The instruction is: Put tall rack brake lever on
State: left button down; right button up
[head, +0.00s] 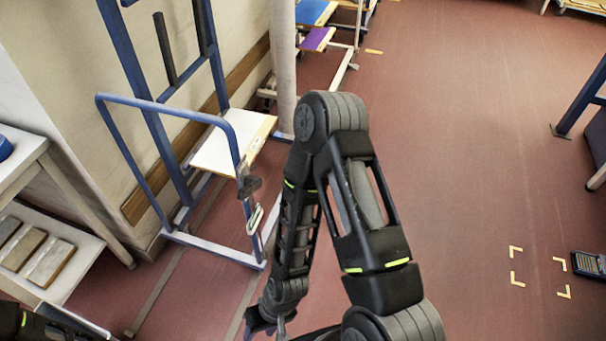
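A tall rack with a blue frame (133,75) and a white shelf board (232,146) stands at the left, close to the wall. A dark grey clamp-like part (249,184) sits on its front right post, with a pale loop-shaped lever (255,219) below it. I cannot tell whether this lever is on or off. My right arm folds down through the middle, and its gripper (264,322) is at the bottom edge, below the rack's front foot and apart from it. Its fingertips are partly cut off. My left arm shows only at the bottom left corner; its gripper is out of view.
A bench with a lower shelf (88,247) holding several bricks stands at the far left. A pale column (283,65) rises behind the rack. Another blue frame (580,98) stands at right. A dark device (588,264) lies near yellow corner marks. The red floor at right is largely clear.

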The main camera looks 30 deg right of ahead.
aim_at(246, 187)
jog(key=z, duration=0.75)
jog(key=i+l, duration=0.05)
jog(key=i, duration=0.05)
